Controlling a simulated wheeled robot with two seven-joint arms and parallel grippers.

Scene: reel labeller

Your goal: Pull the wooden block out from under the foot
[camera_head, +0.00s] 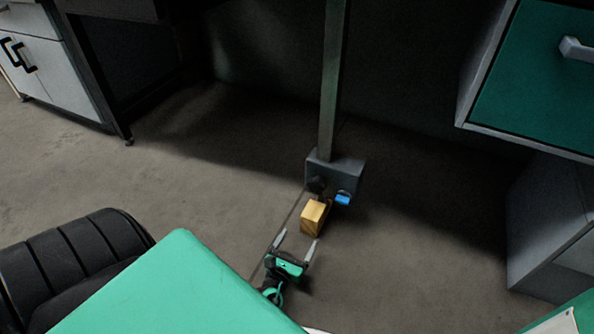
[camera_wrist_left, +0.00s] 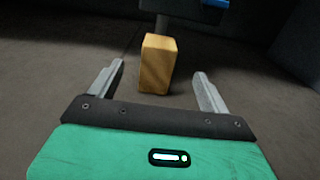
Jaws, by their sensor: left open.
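The wooden block (camera_head: 312,217) stands on the floor at the near side of the grey foot (camera_head: 348,176) at the bottom of a post. It also shows in the left wrist view (camera_wrist_left: 157,66), upright, with its top face visible. I cannot tell whether it touches the foot or reaches under it. My left gripper (camera_head: 299,238) is low, on the near side of the block, with its fingers apart and pointing at it. In the left wrist view the block shows between and beyond the open fingertips, not gripped. My right gripper is not in view.
A blue part (camera_head: 343,199) sits at the foot's lower front, right of the block. The post (camera_head: 333,80) rises behind. A green-fronted drawer (camera_head: 540,75) overhangs at right, above a grey cabinet (camera_head: 545,225). Floor left of the foot (camera_head: 200,170) is clear.

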